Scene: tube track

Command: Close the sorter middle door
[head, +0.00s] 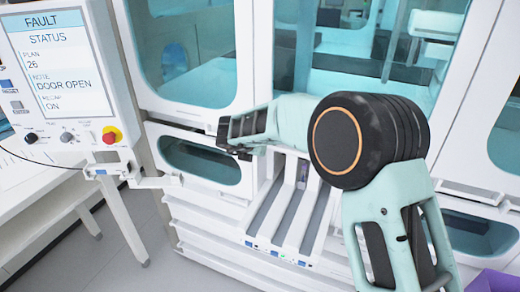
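The sorter (215,212) is a large white cabinet with teal windows. Its middle bay has a wide teal glass panel (345,70), partly covered by my arm. I cannot tell clearly whether this panel is the middle door or how far it stands open. The screen (52,55) on the left reads "FAULT" and "DOOR OPEN". My arm reaches in from the lower right and bends left across the front of the middle bay. The dark end of my arm, with my gripper (228,140), is in front of the cabinet, left of the middle. Its fingers are not clear.
A console with a red button (109,135) stands at left above a white bench (45,190). Grey floor (125,270) is clear at lower left.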

